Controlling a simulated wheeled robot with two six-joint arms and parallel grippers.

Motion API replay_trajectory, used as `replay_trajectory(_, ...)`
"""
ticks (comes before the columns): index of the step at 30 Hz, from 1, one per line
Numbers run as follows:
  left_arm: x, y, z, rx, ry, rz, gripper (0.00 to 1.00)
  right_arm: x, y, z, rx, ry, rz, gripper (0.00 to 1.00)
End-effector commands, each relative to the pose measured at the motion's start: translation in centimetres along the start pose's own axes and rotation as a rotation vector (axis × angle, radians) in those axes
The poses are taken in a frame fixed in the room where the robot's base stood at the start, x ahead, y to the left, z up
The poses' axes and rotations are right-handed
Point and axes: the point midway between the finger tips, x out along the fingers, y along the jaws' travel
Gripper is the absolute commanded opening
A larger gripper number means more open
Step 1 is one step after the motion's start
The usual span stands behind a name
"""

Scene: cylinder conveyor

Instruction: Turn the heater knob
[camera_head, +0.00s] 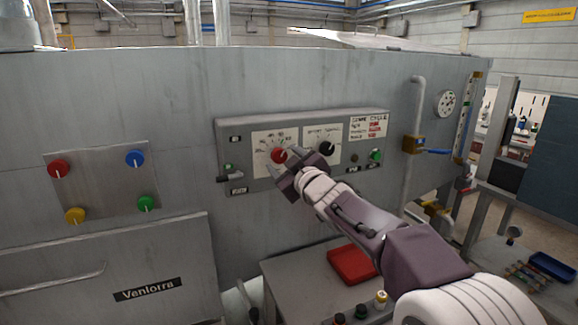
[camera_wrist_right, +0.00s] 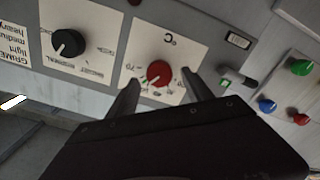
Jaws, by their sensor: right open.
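The heater knob (camera_head: 279,155) is the red dial on a white temperature scale at the left part of the control panel (camera_head: 374,185). My right gripper (camera_head: 285,181) is in front of it, just below in the head view, and partly covers its surroundings. In the right wrist view the red knob (camera_wrist_right: 159,73) lies between my two open fingers (camera_wrist_right: 162,90), upside down, with °C and 70 readable on its scale. The fingers appear apart from the knob, but I cannot tell how far they are from the panel. My left gripper is in neither view.
A black knob (camera_head: 326,149) is right of the heater knob. A plate (camera_head: 105,180) with red, blue, yellow and green knobs is at left. A table (camera_head: 300,280) with a red tray (camera_head: 352,265) stands below. A pipe (camera_head: 412,140) rises at right.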

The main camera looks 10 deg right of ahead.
Motion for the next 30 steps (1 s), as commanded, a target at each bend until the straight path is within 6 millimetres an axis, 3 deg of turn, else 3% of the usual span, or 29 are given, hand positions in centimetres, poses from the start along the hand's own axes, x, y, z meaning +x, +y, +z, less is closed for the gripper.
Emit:
replay_trajectory(3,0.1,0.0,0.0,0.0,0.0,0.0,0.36,-2.7,0.1,-0.1,0.0,0.001,0.002,0.59)
replay_trajectory(9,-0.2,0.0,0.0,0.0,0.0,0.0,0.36,-6.0,0.1,0.0,0.001,-0.001,0.001,0.59)
replay_trajectory(20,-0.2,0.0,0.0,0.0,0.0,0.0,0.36,-6.7,0.0,0.0,0.0,-0.001,-0.001,0.59)
replay_trajectory(23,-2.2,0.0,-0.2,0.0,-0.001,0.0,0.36,-6.5,0.7,-1.5,0.001,-0.004,-0.008,0.59)
replay_trajectory(25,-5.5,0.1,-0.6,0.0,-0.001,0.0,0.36,-6.0,0.6,-1.9,0.025,-0.052,-0.047,0.59)
replay_trajectory(26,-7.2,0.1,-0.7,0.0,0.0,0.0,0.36,-6.1,-0.1,-0.3,0.073,-0.125,-0.072,0.59)
replay_trajectory(28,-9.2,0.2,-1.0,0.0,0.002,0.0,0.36,-7.8,-2.9,6.1,0.199,-0.358,-0.11,0.59)
replay_trajectory(30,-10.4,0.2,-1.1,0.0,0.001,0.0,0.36,-11.1,-5.8,11.8,0.304,-0.586,-0.138,0.59)
